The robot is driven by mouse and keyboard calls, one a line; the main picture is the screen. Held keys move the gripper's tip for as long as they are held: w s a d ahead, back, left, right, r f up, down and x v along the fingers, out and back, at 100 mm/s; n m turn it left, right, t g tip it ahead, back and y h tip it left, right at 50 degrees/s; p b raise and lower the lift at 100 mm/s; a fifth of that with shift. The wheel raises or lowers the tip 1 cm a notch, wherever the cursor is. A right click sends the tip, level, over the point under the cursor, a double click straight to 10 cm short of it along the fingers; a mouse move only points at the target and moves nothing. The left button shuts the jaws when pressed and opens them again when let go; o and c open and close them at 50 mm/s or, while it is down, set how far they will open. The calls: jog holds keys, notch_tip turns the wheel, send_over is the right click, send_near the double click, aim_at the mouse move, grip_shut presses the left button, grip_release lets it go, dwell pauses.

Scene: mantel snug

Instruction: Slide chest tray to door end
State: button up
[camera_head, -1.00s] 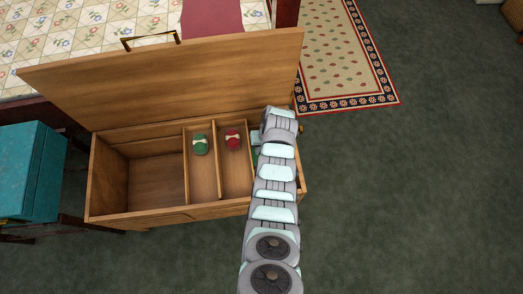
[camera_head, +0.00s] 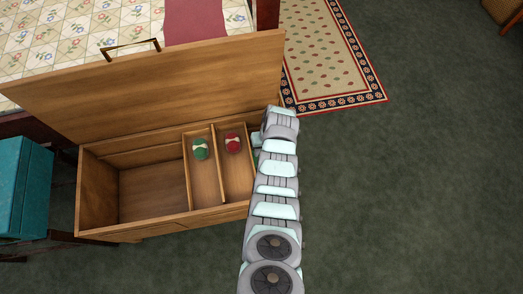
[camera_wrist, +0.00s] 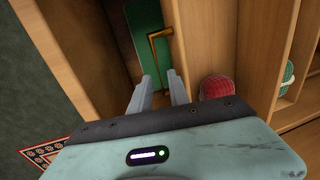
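The tray (camera_head: 217,130) sits inside the open wooden chest, right of the chest's empty left bay. It has two side-by-side compartments. A green ball-like item with a pale band (camera_head: 200,149) lies in the left one and a red one (camera_head: 233,144) in the right one. My gripper (camera_wrist: 160,78) is down inside the chest's right end, beyond the tray's right wall. A brass handle (camera_wrist: 155,55) shows by that wall, its bar reaching between my two fingertips. The fingers stand apart, with a visible gap around the bar. In the head view my arm hides the gripper and the chest's right end.
The chest lid (camera_head: 150,85) stands open behind. A green panel (camera_wrist: 147,30) lies beneath the handle in the wrist view. A teal box (camera_head: 22,185) stands left of the chest. A patterned rug (camera_head: 330,60) lies behind right. The floor at right is clear.

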jog(key=shift+o, duration=0.8)
notch_tip(320, 180, up, 10)
jog(key=d+p, duration=0.2)
jog(key=p, duration=0.1)
jog(key=shift+w+r, duration=0.25)
jog(key=shift+c, duration=0.3)
